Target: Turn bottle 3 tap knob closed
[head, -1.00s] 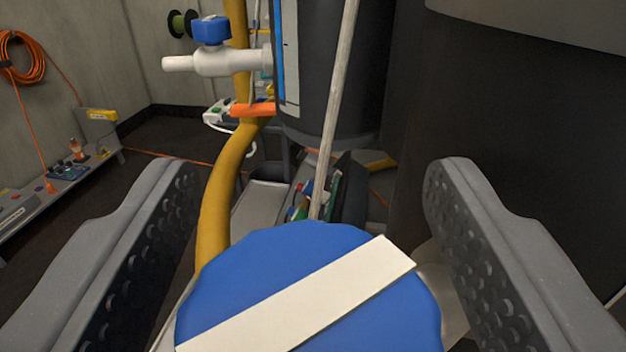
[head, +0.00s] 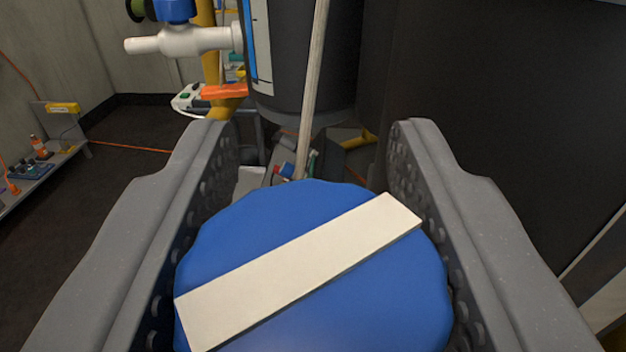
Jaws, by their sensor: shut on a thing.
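A large round blue tap knob (head: 280,225) with a white bar (head: 300,265) across its face fills the lower middle of the head view. The white bar runs slantwise, from lower left to upper right. My gripper (head: 312,180) has one finger on each side of the knob, and the fingers are shut on it. The knob hides what is below it, and no bottle number shows.
Behind stands a dark cylinder (head: 305,70) with a white tap (head: 185,42) and its smaller blue knob (head: 174,10). A pale pole (head: 312,90) leans in front of it. A dark wall or tank (head: 480,120) is close on the right. Shelves with small items are at the left.

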